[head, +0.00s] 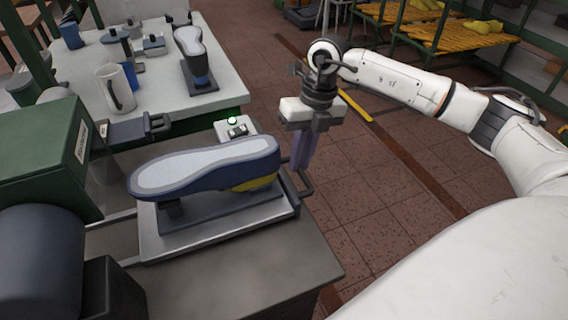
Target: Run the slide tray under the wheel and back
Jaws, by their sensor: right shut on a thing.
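The slide tray (218,234) is a pale metal plate on rails on the grey bench, at the middle of the head view. On it a dark blue shoe form with a pale grey sole face (205,168) lies sole up on a dark stand. A dark handle (308,188) sticks out at the tray's right end. My right gripper (302,167) points down there and is shut on the handle; the tips are partly hidden behind it. The green machine (45,155) stands at the left, with a dark cylinder below it. I cannot make out the wheel clearly. My left gripper is out of view.
A small box with a lit green button (233,128) sits behind the tray. A white table (220,92) behind holds a mug (116,90), another shoe form (194,60) and small tools. A rack with yellow lasts (450,42) stands at the back right. The tiled floor right of the bench is clear.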

